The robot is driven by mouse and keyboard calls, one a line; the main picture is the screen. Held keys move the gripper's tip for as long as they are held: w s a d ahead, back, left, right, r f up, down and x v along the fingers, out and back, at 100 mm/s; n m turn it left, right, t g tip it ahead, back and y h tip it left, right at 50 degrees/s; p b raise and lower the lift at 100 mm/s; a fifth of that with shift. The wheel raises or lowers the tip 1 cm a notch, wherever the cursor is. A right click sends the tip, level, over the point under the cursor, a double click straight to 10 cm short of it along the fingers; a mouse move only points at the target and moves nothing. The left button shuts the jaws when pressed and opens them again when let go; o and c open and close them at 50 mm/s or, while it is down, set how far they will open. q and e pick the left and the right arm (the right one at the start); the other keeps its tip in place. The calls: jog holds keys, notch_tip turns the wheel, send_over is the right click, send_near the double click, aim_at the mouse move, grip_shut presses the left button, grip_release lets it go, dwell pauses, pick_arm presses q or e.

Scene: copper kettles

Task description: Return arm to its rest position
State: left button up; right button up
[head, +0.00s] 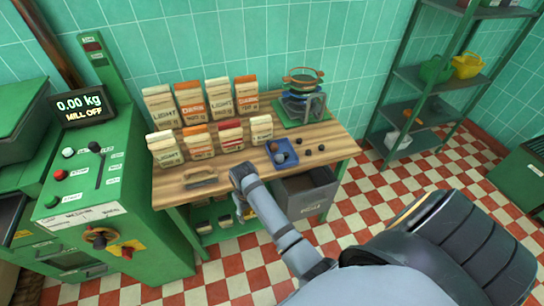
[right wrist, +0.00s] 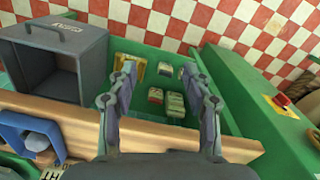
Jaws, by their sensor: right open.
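My right arm reaches in from the bottom of the head view, with its wrist over the front edge of the wooden workbench (head: 225,178). My right gripper (head: 243,210) is partly hidden by the arm there. In the right wrist view the right gripper (right wrist: 160,88) is open, its two fingers apart with nothing held between them. It points down past the bench's front edge (right wrist: 160,133) toward the lower shelf with small packets (right wrist: 166,100). My left gripper is not in view.
Paper bags (head: 219,98) stand on the bench. A green mill (head: 130,210) is at left, shelving (head: 420,80) at right. Checkered floor lies in front.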

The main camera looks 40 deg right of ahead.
jog(key=shift+d, duration=0.2)
jog(key=shift+f, duration=0.1)
dwell(0.4)
jog(key=s+d+f, duration=0.2)
jog(key=s+f, duration=0.5)
jog(key=f, duration=0.5)
jog(key=s+d+f, duration=0.2)
jog(key=s+f, duration=0.5)
jog(key=f, duration=0.5)
jog(key=s+d+f, duration=0.2)
jog(key=s+f, duration=0.2)
jog(key=s, duration=0.6)
jog(key=s+d+f+t, duration=0.1)
jog(key=s+d+f, duration=0.2)
jog(key=s, duration=0.7)
notch_tip(320, 180, down, 2)
jog(key=shift+s+d+h, duration=0.2)
jog(key=shift+h, duration=0.2)
